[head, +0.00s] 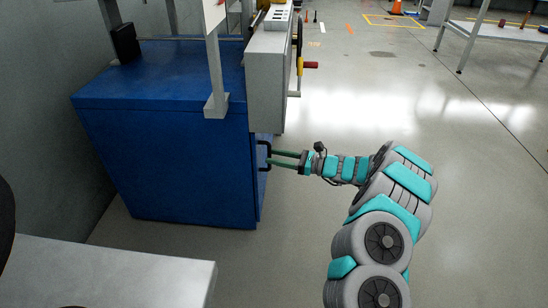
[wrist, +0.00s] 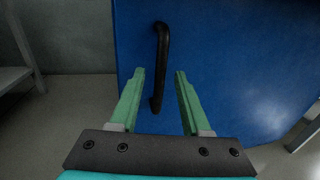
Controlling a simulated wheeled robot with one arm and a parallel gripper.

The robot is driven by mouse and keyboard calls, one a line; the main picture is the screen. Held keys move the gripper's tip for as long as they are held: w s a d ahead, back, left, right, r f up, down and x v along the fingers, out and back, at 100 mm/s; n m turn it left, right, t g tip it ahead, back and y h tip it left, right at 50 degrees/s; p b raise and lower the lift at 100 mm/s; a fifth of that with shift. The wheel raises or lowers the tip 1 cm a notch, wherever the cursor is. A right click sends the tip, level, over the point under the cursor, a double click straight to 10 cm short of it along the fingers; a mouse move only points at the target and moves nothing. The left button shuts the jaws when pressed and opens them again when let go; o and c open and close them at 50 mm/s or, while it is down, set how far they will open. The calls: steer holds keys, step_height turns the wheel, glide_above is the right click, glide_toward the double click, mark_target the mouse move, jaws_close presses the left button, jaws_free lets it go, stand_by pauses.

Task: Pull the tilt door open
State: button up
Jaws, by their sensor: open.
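The blue door (wrist: 230,60) fills most of the wrist view, with a black vertical bar handle (wrist: 161,60) near its left side. In the head view the door shows edge-on at the right side of the blue cabinet (head: 165,165), and the handle (head: 264,148) shows beside my gripper tips. My gripper (head: 272,157) points left at the door. In the wrist view my gripper (wrist: 158,75) is open, with one green finger on each side of the handle's lower part. I cannot tell whether either finger touches the handle.
A grey machine box (head: 270,80) with a red-handled lever (head: 308,65) stands above the door. A light table (head: 110,275) is at the lower left. The floor (head: 470,200) to the right of my arm is clear.

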steer(key=shift+w+a, duration=0.1)
steer(key=shift+a, duration=0.3)
steer(key=shift+c, duration=0.2)
jaws_close()
stand_by(1.0)
